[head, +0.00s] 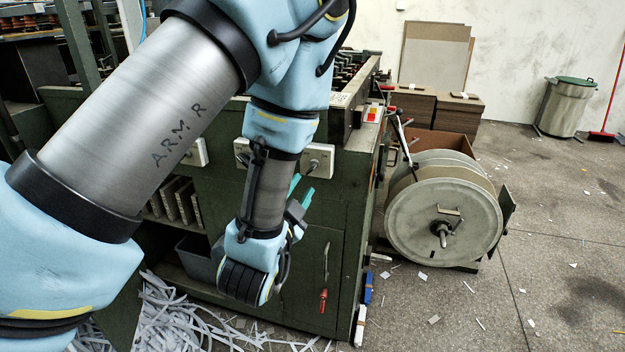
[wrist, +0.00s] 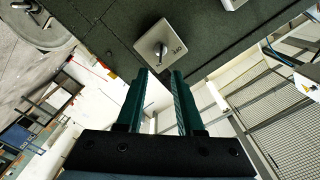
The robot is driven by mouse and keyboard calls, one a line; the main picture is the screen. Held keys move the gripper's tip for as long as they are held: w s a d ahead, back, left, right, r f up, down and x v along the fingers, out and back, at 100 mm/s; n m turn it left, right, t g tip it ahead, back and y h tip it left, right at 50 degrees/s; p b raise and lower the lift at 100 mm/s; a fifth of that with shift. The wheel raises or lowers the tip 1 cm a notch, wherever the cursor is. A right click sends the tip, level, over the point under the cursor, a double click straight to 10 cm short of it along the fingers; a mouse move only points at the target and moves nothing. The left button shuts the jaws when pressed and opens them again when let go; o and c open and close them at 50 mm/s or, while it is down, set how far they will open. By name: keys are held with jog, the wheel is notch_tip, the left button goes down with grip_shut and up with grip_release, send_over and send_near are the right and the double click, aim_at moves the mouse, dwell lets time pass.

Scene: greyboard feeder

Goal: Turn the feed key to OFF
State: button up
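Small dark lettering beside the key seems to read OFF. Which way the key is set is not clear. In the head view, the likely same plate (head: 319,153) is the rightmost of several on the green panel, beside my forearm. My gripper (wrist: 159,73) is open, with two teal fingers apart and nothing between them. The fingertips appear just short of the key, without visible contact. In the head view my gripper (head: 303,194) is partly hidden by my wrist.
A second plate (wrist: 232,3) shows at the wrist view's top edge. A large reel (head: 420,220) stands to the right. Paper strips (head: 165,315) litter the floor, which is open at the right.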

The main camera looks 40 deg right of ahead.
aim_at(311, 170)
jog(key=p+x, duration=0.1)
jog(key=x, duration=0.6)
jog(key=shift+w+d+r, duration=0.15)
jog(key=shift+w+d, duration=0.4)
jog(key=shift+d, duration=0.25)
jog(key=shift+c, duration=0.3)
grip_shut()
